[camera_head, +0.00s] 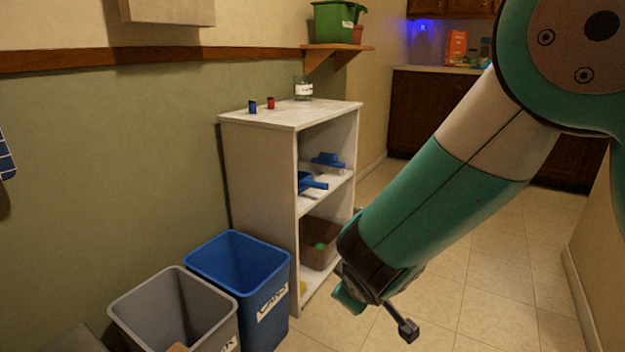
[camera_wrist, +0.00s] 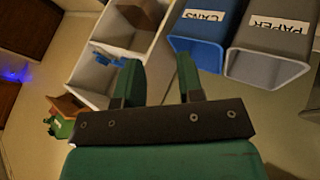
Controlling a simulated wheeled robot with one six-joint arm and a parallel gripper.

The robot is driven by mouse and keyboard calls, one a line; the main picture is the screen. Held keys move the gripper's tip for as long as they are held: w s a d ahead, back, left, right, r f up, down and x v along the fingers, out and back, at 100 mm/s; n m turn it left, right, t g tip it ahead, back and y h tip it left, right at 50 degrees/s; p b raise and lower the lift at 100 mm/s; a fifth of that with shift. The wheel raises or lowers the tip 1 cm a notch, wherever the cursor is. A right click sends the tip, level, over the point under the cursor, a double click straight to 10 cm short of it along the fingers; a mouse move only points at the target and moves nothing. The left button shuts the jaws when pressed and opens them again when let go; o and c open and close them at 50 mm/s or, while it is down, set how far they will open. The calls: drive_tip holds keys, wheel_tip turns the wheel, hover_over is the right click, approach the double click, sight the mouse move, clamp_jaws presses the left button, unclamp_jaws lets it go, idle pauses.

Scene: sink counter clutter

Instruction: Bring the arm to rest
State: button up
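My arm reaches down across the right of the head view, and my gripper (camera_head: 378,312) hangs at its lower end, in front of the shelf unit's lower right side and above the tiled floor. In the wrist view the two green fingers of my gripper (camera_wrist: 158,62) stand well apart with nothing between them, so it is open and empty. Both fingers show in the wrist view; in the head view they are partly hidden by the wrist.
A white shelf unit (camera_head: 258,175) holds blue items and a brown bin (camera_head: 318,255). A blue CANS bin (camera_head: 238,262) and a grey PAPER bin (camera_wrist: 268,65) stand at its left. Two small cans and a jar (camera_head: 303,88) are on top. Tiled floor (camera_head: 500,285) is clear at right.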

drive_tip(key=s+d+r+m+g+h, duration=0.1)
drive_tip(key=s+d+r+m+g, duration=0.15)
drive_tip(key=d, duration=0.45)
drive_tip(key=s+d+r+m+g, duration=0.1)
drive_tip(key=s+d+r+m, duration=0.15)
drive_tip(key=d, duration=0.55)
drive_tip(key=s+d+r+m+g+y, duration=0.1)
drive_tip(key=s+d+r+m+g, duration=0.1)
drive_tip(key=s+d+m, duration=0.45)
drive_tip(key=s+a+r+n+g+y+p, duration=0.1)
drive_tip(key=s+a+r+n+y, duration=0.1)
drive_tip(key=s+a+r+n, duration=0.4)
drive_tip(key=s+a+r+n+g+y+p, duration=0.1)
drive_tip(key=s+a+r+n+g+y, duration=0.15)
drive_tip(key=s+a, duration=0.5)
wheel_tip(320, 180, up, 34)
drive_tip(key=t+p, duration=0.1)
drive_tip(key=p, duration=3.2)
drive_tip(key=shift+w, duration=0.4)
drive_tip(key=shift+r+h, duration=0.1)
drive_tip(key=shift+h, duration=0.15)
